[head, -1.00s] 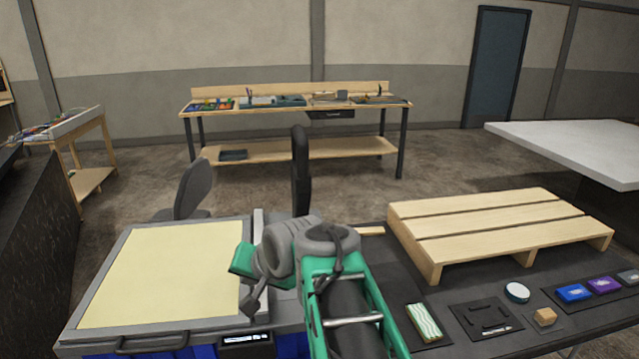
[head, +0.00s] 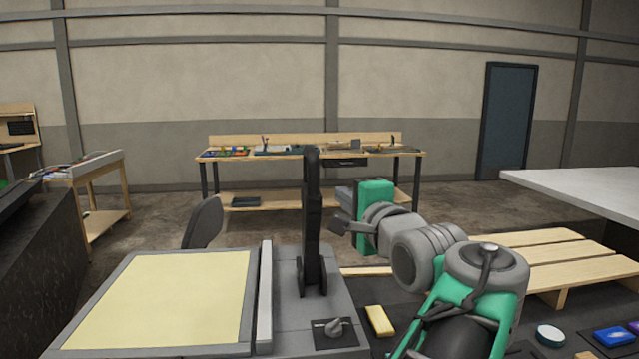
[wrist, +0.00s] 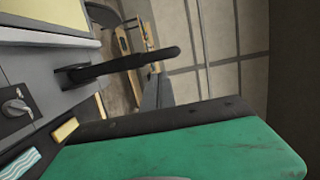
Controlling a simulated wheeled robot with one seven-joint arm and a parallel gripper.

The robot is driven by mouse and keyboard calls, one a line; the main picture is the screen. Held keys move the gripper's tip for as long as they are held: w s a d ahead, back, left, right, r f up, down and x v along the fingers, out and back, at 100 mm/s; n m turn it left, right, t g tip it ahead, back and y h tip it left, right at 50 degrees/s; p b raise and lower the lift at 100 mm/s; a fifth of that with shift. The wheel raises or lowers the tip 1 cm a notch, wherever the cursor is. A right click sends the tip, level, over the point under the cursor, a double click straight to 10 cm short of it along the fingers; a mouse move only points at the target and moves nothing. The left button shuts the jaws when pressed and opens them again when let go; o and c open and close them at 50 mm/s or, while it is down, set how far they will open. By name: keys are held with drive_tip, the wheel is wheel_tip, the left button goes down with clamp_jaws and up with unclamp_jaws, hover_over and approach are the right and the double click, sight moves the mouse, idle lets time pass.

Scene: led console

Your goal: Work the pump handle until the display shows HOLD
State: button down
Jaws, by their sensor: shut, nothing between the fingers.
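The pump handle (head: 312,215) is a black lever standing upright on the grey console (head: 285,300). It also shows in the wrist view (wrist: 125,65), lying sideways across the picture with its base on the console. My gripper (head: 340,223) is just right of the handle in the head view, raised above the console, shut and empty. A gap to the handle seems to show, but I cannot tell the depth. The display is not in view in either present frame, so its text cannot be read.
A rotary knob (head: 336,328) sits on the console at the handle's foot. A pale yellow panel (head: 165,300) lies at left. A yellow block (head: 379,321) and a wooden pallet (head: 560,250) are at right. A workbench (head: 300,153) stands behind.

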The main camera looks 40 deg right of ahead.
sight(316, 177)
drive_tip(key=p+x, duration=0.2)
drive_tip(key=x, duration=1.1)
drive_tip(key=shift+w+d+f, duration=0.1)
drive_tip(key=shift+w, duration=0.2)
